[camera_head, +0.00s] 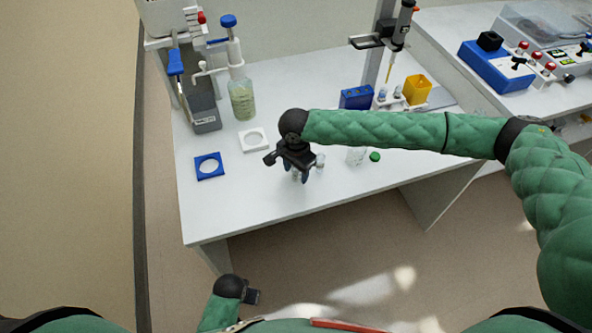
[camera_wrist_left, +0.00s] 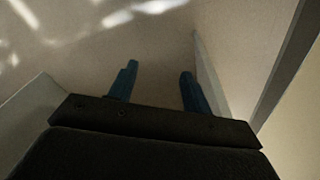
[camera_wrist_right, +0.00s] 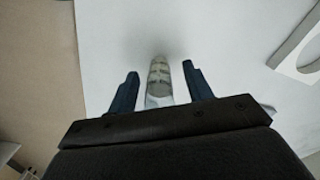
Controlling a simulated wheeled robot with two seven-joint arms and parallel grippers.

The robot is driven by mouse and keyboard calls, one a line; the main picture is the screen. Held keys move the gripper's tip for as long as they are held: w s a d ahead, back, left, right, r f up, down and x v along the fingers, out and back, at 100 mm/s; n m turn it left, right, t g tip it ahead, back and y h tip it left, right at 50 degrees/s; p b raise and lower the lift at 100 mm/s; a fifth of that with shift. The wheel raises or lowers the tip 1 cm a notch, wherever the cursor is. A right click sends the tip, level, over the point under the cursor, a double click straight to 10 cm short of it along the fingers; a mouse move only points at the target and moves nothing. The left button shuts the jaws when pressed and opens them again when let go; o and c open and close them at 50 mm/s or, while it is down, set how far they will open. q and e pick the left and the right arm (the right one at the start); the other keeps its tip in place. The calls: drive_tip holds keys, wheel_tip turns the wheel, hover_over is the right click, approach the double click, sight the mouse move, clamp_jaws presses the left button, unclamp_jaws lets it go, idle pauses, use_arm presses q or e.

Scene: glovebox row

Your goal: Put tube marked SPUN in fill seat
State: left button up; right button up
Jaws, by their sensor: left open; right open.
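A clear tube (camera_wrist_right: 159,78) with pale markings stands between the fingers of my right gripper (camera_wrist_right: 160,85) in the right wrist view; any lettering on it is too blurred to read. In the head view my right gripper (camera_head: 297,176) is low over the front of the white bench, and its hand mostly hides the tube. Its fingers are open, one on each side of the tube. My left gripper (camera_wrist_left: 157,82) is open and empty, pointing at the floor; in the head view it is below the bench front. I cannot tell which fixture is the fill seat.
A blue square holder (camera_head: 209,166) and a white square holder (camera_head: 253,139) lie on the bench at left. Behind them stands a dispenser bottle (camera_head: 242,98). A clear vessel (camera_head: 356,155) and green cap (camera_head: 375,156) are right of my gripper. A blue rack (camera_head: 356,97) stands further back.

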drive_tip(key=shift+f, duration=0.5)
drive_tip(key=shift+c, duration=0.4)
clamp_jaws()
drive_tip(key=shift+r, duration=0.15)
